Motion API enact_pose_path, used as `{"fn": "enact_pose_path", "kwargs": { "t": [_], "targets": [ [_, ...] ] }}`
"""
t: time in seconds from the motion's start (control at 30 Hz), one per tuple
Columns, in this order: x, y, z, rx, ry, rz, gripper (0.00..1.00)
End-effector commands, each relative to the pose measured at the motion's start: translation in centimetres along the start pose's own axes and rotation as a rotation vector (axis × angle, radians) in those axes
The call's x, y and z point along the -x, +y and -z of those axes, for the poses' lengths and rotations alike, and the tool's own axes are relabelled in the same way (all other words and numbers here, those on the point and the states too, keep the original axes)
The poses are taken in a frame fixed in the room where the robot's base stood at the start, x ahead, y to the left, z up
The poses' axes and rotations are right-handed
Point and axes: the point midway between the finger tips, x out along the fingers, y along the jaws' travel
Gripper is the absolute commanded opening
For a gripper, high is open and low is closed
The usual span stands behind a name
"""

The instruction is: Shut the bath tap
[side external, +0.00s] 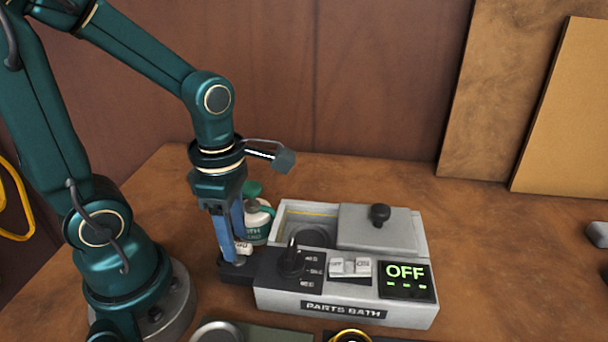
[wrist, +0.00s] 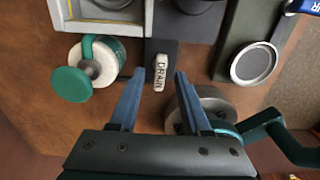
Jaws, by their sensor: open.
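The parts bath is a grey box (side external: 345,305) on the bench with a dark block (side external: 238,278) at its left end. A white handle marked DRAIN (wrist: 159,72) stands on this dark block in the wrist view. I take it for the tap. In the side view its white end (side external: 244,248) shows partly behind my fingers. My gripper (side external: 236,258) points down over the block with its blue fingers apart. In the wrist view the handle lies between the open fingertips, with gaps at both sides. I cannot tell how deep it sits between them.
A white bottle with a green cap (side external: 259,222) stands close behind my fingers. A tray with a round part (wrist: 253,64) is nearby.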

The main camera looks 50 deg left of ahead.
Motion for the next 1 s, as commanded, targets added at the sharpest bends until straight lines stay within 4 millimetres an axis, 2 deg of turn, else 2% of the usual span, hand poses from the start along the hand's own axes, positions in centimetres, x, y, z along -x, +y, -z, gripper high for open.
{"fn": "enact_pose_path", "kwargs": {
  "t": [0.37, 0.43, 0.5, 0.53, 1.0],
  "targets": [
    [-0.64, -0.02, 0.01, -0.001, -0.001, -0.001, 0.47],
    [-0.63, -0.02, 0.01, -0.001, -0.001, -0.001, 0.28],
    [-0.62, -0.02, 0.01, -0.001, -0.001, -0.001, 0.02],
    [-0.62, -0.02, 0.01, -0.001, -0.001, -0.001, 0.00],
    [-0.60, -0.01, 0.02, -0.073, -0.001, -0.001, 0.00]
  ]
}}
